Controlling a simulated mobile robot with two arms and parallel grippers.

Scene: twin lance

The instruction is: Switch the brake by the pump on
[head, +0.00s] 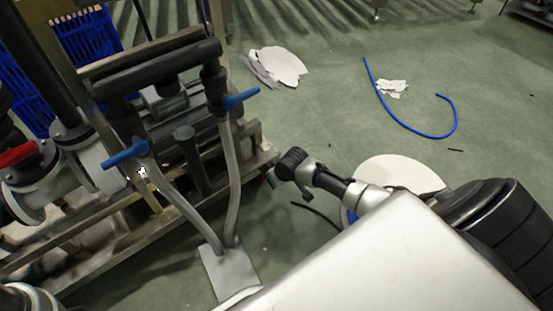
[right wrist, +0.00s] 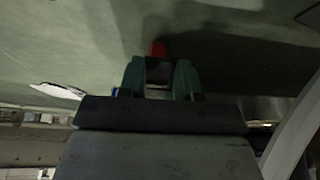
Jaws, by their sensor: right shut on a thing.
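The pump frame (head: 165,110) fills the left of the head view, with dark pipes and a motor-like body inside it. My right arm reaches in from the right, and my right gripper (head: 274,177) is at the frame's lower right corner, small and dark there. In the right wrist view the green fingers of my right gripper (right wrist: 158,76) are shut on a small red piece (right wrist: 158,48) that shows between and beyond their tips. I cannot tell whether this piece is the brake's lever or which way it is set. My left gripper is not in view.
Two blue valve handles (head: 125,154) and a red handle (head: 18,154) are on the pipework. Two grey hoses (head: 233,180) run to a plate on the floor. A blue hose (head: 405,127) and pale scraps (head: 280,66) lie on the otherwise open green floor.

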